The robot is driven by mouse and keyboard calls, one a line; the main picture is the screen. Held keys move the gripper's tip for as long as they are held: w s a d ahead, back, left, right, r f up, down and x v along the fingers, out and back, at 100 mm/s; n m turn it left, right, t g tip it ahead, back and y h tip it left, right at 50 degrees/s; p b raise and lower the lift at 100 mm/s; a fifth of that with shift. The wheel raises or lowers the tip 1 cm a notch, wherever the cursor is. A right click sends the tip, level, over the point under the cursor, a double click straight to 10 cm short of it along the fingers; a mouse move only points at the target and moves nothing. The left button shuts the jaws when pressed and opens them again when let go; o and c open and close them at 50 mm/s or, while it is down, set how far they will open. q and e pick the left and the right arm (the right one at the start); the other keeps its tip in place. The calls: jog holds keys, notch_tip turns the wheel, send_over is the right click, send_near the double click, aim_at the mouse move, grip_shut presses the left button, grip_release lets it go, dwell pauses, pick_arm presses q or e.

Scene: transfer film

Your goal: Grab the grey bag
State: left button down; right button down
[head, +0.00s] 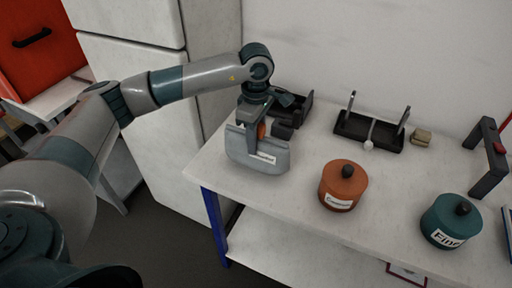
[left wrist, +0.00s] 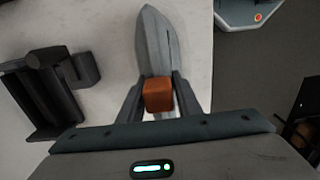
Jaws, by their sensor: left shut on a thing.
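The grey bag (head: 245,150) is at the left end of the white table, with a white label on its front. An orange block (left wrist: 158,95) shows at its top. My left gripper (head: 257,124) points down from above the bag. In the left wrist view its fingers close on the orange block from both sides, and the grey bag (left wrist: 158,45) extends beyond it as a narrow pointed shape. I cannot tell whether the bag touches the table. My right gripper is not in view.
Behind the bag is a dark holder (head: 295,106). A black rack (head: 368,132) stands at the back. An orange lidded pot (head: 342,186) and a teal lidded pot (head: 450,222) stand to the right. The white table (head: 300,228) has a bare front strip. A white cabinet (head: 150,110) is at left.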

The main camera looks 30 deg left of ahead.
pick_arm(q)
notch_tip(320, 180, up, 6)
jog(key=shift+r+b, duration=0.15)
jog(key=shift+b, duration=1)
jog(key=shift+r, duration=0.5)
